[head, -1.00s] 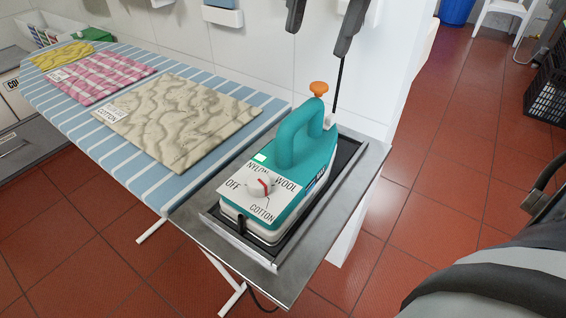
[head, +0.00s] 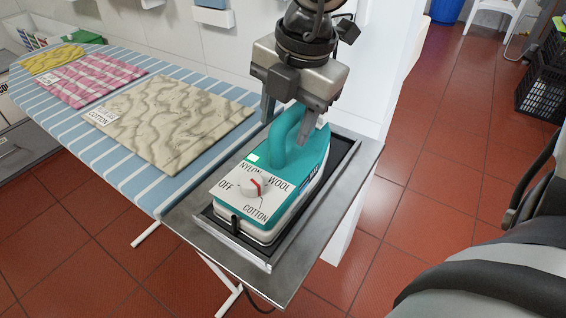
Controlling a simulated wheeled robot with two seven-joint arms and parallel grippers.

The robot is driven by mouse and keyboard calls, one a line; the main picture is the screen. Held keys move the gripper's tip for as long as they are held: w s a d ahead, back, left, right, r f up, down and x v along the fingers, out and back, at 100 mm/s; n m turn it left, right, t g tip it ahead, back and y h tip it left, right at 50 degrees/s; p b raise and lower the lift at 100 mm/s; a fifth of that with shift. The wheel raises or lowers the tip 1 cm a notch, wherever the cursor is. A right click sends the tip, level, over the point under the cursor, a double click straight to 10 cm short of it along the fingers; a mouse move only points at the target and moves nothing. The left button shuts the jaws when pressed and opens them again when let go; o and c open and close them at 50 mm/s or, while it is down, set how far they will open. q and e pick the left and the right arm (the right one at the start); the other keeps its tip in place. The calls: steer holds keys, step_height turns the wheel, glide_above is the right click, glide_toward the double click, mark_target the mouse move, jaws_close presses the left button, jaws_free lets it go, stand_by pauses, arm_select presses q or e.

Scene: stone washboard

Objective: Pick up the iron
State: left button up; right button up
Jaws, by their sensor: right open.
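The iron (head: 268,190) is teal and white, with an arched teal handle (head: 281,135) and a dial marked OFF, NYLON, WOOL and COTTON. It rests upright on the dark tray (head: 238,243) at the end of the ironing board. My right gripper (head: 288,121) reaches down from above, open. Its fingers show to either side of the top of the handle. I cannot tell whether they touch it. My left gripper is not in view.
The striped blue ironing board (head: 135,165) holds a beige cotton cloth (head: 170,122), a pink checked cloth (head: 92,80) and a yellow cloth (head: 53,58). A white wall stands behind. Red tiled floor (head: 440,150) is open at the right, with a black crate (head: 543,90) beyond.

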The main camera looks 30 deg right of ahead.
steer(key=shift+f, duration=0.5)
steer(key=shift+c, duration=0.3)
jaws_close()
steer(key=shift+w, duration=0.1)
stand_by(0.6)
steer(key=shift+w+r, duration=0.1)
steer(key=shift+r, duration=0.1)
